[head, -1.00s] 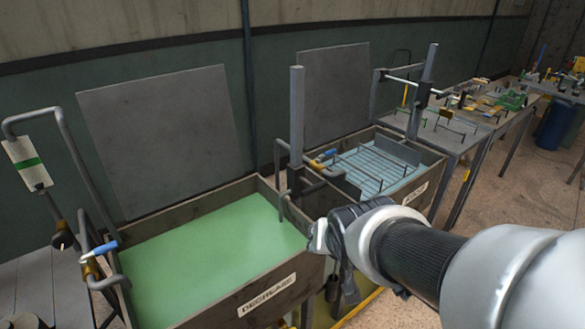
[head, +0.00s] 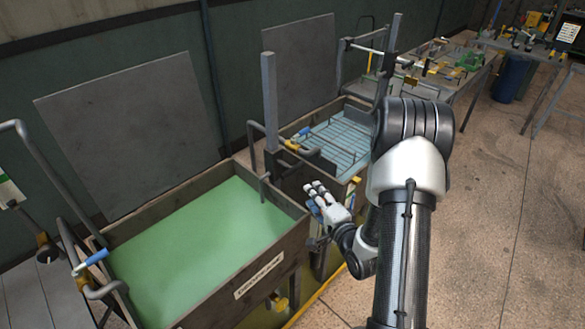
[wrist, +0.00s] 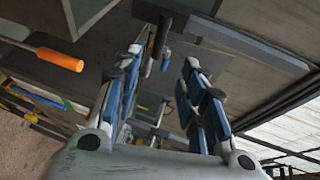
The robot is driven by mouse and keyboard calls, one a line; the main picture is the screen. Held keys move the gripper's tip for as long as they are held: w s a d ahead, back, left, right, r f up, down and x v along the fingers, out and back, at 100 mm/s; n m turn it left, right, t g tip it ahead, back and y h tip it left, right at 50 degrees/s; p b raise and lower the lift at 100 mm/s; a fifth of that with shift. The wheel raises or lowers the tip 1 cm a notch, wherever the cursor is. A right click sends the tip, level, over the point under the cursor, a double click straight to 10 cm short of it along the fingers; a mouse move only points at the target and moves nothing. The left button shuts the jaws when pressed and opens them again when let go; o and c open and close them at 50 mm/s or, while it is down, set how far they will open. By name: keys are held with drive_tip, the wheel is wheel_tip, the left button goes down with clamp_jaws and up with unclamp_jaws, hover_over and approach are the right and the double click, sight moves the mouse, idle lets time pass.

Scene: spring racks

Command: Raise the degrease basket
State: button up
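My gripper (head: 318,194) is by the tank's right-hand end, near the rim, apart from the post. In the wrist view my gripper (wrist: 162,68) has its fingers spread, with a dark rod (wrist: 157,45) seen between or beyond them. I cannot tell its distance.
A second tank (head: 355,185) with a blue-grey rack (head: 340,148) stands behind to the right. A blue-tipped pipe (head: 92,262) is at the left. An orange handle (wrist: 60,60) shows in the wrist view. Benches with parts stand farther back; the floor at right is open.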

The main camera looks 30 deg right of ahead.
sight(294, 172)
drive_tip(key=w+f, duration=0.1)
drive_tip(key=w, duration=0.4)
drive_tip(key=w+f+b, duration=0.1)
drive_tip(key=w, duration=0.5)
drive_tip(key=w+f+b, duration=0.1)
drive_tip(key=w, duration=0.4)
drive_tip(key=shift+w+d, duration=0.25)
drive_tip(key=shift+d, duration=0.1)
clamp_jaws()
